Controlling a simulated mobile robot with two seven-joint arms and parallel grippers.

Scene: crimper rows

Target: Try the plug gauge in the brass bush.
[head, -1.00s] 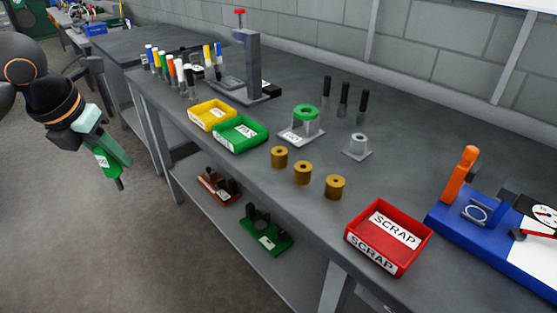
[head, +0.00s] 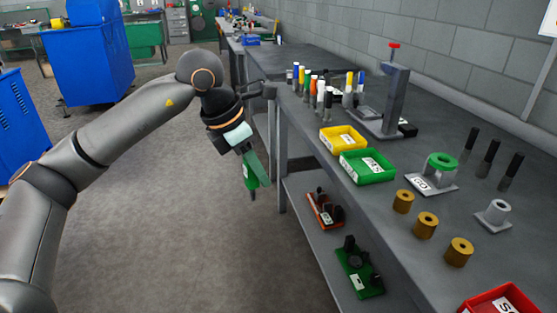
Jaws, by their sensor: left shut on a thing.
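My left gripper (head: 245,160) hangs over the floor, left of the bench, shut on a green piece with a white label and a dark tip pointing down, which looks like the plug gauge (head: 249,181). Its upper part is hidden by the gripper. Three brass bushes stand in a row on the bench: one at the back (head: 403,202), one in the middle (head: 427,225) and one nearest (head: 459,252). They are upright, with holes facing up, well to the right of the gripper. My right gripper is not in view.
On the bench (head: 395,240) are a yellow tray (head: 343,139), a green tray (head: 367,167), a red scrap tray (head: 502,300), a green ring on a stand (head: 441,162), a grey holder (head: 497,214), and a tall press-like stand (head: 394,98). Fixtures lie on the shelf below.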

